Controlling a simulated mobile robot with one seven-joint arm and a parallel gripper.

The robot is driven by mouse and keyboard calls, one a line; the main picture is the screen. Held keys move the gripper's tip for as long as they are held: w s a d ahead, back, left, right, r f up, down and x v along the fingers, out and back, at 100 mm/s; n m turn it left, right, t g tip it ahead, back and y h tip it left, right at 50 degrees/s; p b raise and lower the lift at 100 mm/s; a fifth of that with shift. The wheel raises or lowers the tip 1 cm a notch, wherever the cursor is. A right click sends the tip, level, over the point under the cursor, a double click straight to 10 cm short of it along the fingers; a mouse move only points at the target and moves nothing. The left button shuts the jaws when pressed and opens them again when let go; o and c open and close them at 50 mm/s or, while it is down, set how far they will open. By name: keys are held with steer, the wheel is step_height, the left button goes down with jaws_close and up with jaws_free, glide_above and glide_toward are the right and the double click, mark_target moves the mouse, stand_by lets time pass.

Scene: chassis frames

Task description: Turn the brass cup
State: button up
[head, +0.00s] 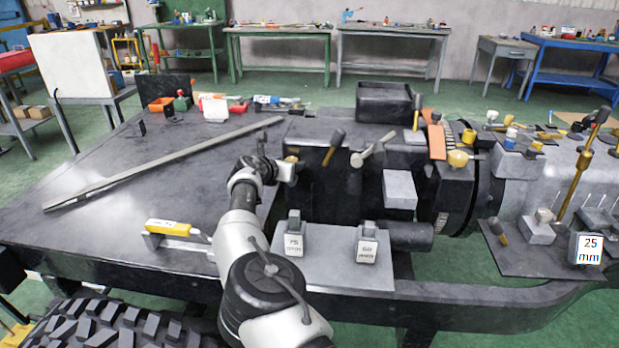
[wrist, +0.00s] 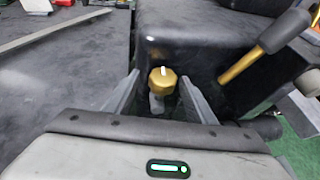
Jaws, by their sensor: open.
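The brass cup (wrist: 162,82) is a small rounded brass piece with a short white mark near its top edge. It stands out in front of a dark housing (wrist: 205,50), with a paler stem below it. My gripper (wrist: 160,77) is open, with one finger to the left of the cup and the other to the right. A gap shows between the cup and each finger. In the head view my gripper (head: 284,171) is at the left end of the dark housing, and a bit of the brass cup (head: 291,158) shows just above it.
A brass-stemmed lever with a dark head (wrist: 267,45) rises to the right of my gripper. Two weights marked 75 (head: 294,244) and 60 (head: 367,249) stand on a grey plate in front. A long bar (head: 165,162) lies on the bare bench at left.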

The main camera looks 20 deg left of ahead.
steer(key=shift+d+r+n+y+p, duration=0.25)
steer(key=shift+r+n+y+p, duration=0.4)
steer(key=shift+p, duration=0.3)
steer(key=shift+n+g+y+p, duration=0.25)
steer(key=shift+g+y+p, duration=0.1)
steer(key=shift+p, duration=0.65)
steer(key=n+y+p, duration=0.1)
steer(key=p, duration=0.4)
steer(key=shift+w+f, duration=0.1)
steer(key=n+y+p, duration=0.1)
steer(key=p, duration=0.5)
steer(key=shift+w+d+f+g, duration=0.1)
steer(key=shift+g, duration=0.15)
steer(key=p, duration=0.5)
steer(key=shift+d+n+y, duration=0.1)
steer(key=shift+n+y, duration=0.2)
steer(key=p, duration=0.3)
steer(key=shift+d+p, duration=0.15)
steer(key=shift+p, duration=0.2)
